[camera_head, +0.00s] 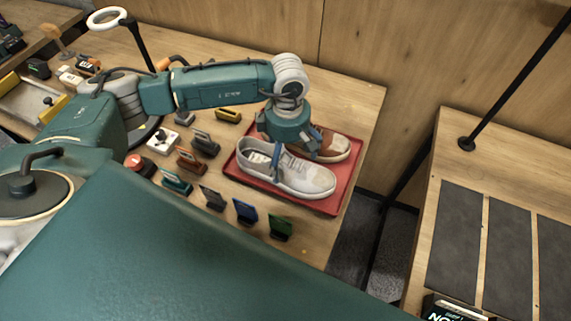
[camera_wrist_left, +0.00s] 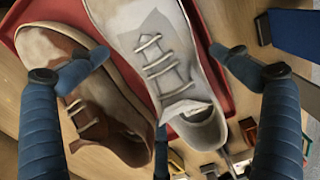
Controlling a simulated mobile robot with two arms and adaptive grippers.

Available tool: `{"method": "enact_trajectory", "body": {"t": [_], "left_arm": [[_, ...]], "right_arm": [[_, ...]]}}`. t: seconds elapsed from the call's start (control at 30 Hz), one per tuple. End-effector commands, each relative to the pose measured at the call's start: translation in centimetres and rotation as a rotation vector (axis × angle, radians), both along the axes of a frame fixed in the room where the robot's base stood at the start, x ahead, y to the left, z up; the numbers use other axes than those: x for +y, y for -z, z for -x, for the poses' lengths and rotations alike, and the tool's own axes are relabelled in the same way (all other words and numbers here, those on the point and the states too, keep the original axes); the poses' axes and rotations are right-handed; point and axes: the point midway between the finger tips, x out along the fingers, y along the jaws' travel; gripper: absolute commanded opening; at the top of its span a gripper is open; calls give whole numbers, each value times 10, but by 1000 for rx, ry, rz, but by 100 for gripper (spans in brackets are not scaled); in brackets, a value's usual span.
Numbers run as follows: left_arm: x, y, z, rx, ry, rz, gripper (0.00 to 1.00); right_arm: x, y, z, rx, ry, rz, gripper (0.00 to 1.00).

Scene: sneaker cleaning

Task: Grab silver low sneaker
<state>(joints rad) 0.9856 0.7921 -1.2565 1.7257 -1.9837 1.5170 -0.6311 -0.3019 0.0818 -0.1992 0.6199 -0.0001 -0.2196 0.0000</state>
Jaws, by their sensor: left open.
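The silver low sneaker (camera_head: 308,178), pale grey with light laces, lies on a red tray (camera_head: 243,178) on the wooden table. A brown and cream sneaker (camera_head: 338,146) lies right behind it on the same tray. My left gripper (camera_head: 294,154) is open and low over the silver sneaker, pointing down. In the left wrist view, the silver sneaker (camera_wrist_left: 150,45) shows between the spread fingers (camera_wrist_left: 158,62). One fingertip is over the brown sneaker (camera_wrist_left: 110,125), the other beside the silver sneaker's far side. Whether the fingers touch either sneaker cannot be told. My right gripper is not in view.
Several small coloured brushes or blocks, such as a blue one (camera_head: 245,211) and a green one (camera_head: 281,228), stand left and front of the tray. A wooden wall (camera_head: 400,60) rises behind. Another table (camera_head: 440,190) with dark panels stands at right, across a gap.

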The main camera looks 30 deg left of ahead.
Motion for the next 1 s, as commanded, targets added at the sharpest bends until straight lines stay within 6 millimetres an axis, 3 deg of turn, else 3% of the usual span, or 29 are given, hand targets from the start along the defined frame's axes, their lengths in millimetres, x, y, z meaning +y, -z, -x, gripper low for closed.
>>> {"method": "enact_trajectory", "body": {"t": [0.3,0.57,1.0], "left_arm": [[0,7,0,-1,1,1,98],[0,7,1,2,0,-1,47],[1,8,2,6,0,-4,47]], "right_arm": [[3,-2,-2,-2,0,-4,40],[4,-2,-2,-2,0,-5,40],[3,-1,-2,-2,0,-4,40]]}}
